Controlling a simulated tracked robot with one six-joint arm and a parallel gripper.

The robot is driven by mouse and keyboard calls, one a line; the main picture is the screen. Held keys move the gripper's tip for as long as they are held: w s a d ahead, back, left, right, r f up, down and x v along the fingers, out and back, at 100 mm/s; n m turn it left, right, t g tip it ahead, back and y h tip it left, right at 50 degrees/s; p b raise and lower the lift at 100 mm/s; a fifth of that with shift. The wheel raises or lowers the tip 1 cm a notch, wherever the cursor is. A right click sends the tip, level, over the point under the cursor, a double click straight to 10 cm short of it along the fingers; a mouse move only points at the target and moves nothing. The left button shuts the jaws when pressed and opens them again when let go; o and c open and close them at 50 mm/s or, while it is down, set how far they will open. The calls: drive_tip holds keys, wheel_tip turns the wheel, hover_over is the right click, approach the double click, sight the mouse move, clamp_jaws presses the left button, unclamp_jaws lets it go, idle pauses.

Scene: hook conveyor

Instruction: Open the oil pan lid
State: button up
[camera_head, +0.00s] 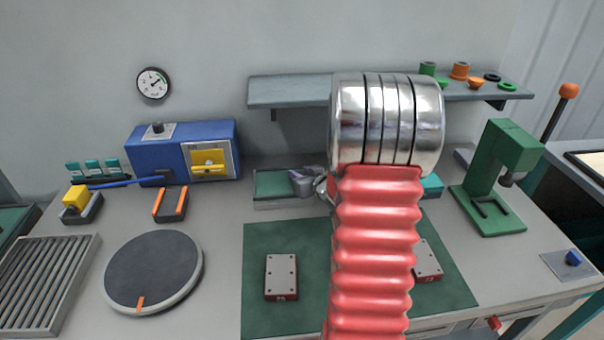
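A low, shallow grey box with a green top (274,184) stands at the back middle of the bench; it may be the oil pan with its lid, but I cannot be sure. My arm, with a red ribbed sleeve and shiny metal rings, covers the area to its right. A small grey-purple part (303,182) at the box's right end may be my gripper or a handle; it is too small to tell. My gripper's fingers are not clearly seen behind my arm.
A blue box with a yellow-handled door (208,160) stands at back left. A round dark turntable (153,270) and slatted rack (48,280) lie at front left. A green mat (262,315) bears two metal plates. A green press (497,180) stands right; a shelf (290,92) hangs above.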

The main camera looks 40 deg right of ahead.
clamp_jaws()
drive_tip(key=shift+d, duration=0.2)
drive_tip(key=shift+a+r, duration=0.1)
drive_tip(key=shift+a, duration=0.05)
drive_tip(key=shift+w+r, duration=0.1)
